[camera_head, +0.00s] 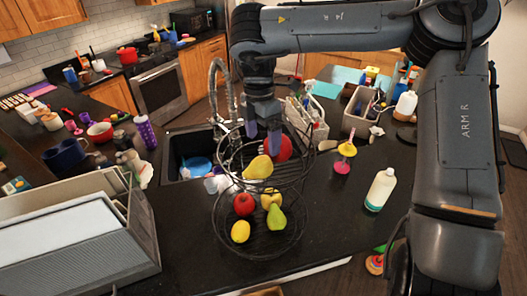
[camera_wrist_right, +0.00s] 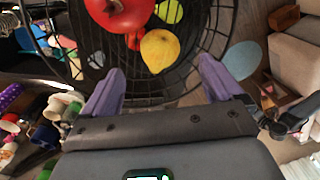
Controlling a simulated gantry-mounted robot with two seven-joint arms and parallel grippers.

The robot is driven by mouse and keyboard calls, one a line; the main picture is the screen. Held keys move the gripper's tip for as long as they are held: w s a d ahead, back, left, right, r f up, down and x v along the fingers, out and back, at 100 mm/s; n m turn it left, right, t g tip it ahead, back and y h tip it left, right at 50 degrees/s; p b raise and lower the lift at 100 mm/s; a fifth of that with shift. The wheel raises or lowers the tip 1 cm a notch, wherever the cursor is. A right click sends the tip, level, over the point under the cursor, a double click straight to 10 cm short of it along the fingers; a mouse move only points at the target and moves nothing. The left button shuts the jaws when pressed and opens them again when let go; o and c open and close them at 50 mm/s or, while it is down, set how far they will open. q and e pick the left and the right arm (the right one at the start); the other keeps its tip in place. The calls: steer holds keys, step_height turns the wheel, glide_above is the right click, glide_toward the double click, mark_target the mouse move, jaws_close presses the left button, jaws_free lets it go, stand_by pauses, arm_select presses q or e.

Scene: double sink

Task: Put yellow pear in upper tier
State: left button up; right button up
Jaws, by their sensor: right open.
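A black two-tier wire fruit stand (camera_head: 222,170) stands on the dark counter. The yellow pear (camera_head: 258,168) lies in its upper tier, at the near side, beside a red fruit (camera_head: 280,148). The wrist view shows the pear (camera_wrist_right: 160,50) in the wire basket (camera_wrist_right: 82,50), next to the red fruit (camera_wrist_right: 120,12). My right gripper (camera_head: 262,136) is above the upper tier, its purple fingers pointing down. It is open and empty, and the pear shows beyond the fingertips (camera_wrist_right: 160,80). My left gripper is not in view.
The lower tier holds a red apple (camera_head: 243,204), a lemon (camera_head: 240,231), a green pear (camera_head: 277,217) and another yellow fruit (camera_head: 271,198). A white bottle (camera_head: 381,189) stands right. The sink (camera_head: 190,150) lies behind the stand.

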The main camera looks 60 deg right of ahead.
steer(key=shift+w+r, duration=0.1)
steer(key=shift+r, duration=1.35)
